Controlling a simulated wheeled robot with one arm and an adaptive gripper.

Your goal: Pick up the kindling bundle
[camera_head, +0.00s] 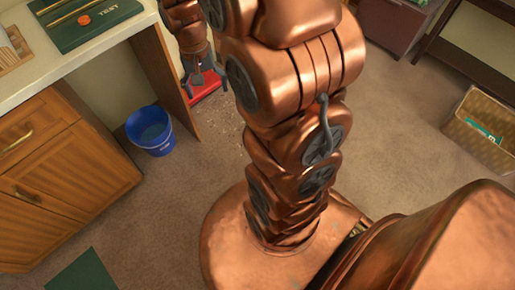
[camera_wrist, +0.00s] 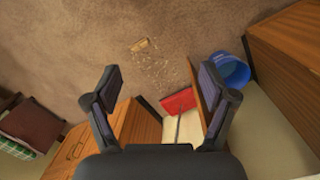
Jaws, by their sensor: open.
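A small tan piece (camera_wrist: 141,46), perhaps the kindling bundle, lies on the carpet in the wrist view, with pale crumbs scattered around it. It is too small to tell for sure. My gripper (camera_wrist: 160,98) is open and empty, its two dark fingers spread wide; the tan piece is beyond the fingertips, apart from them. In the head view my gripper (camera_head: 205,78) points down beside the counter's end panel, above a red dustpan-like thing (camera_head: 207,92). The tan piece does not show clearly in the head view, where my arm covers part of the floor.
A blue bucket (camera_head: 150,131) stands by the wooden cabinet (camera_head: 65,165). A woven basket (camera_head: 475,143) with a teal item stands at right. Carpet around the crumbs is open.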

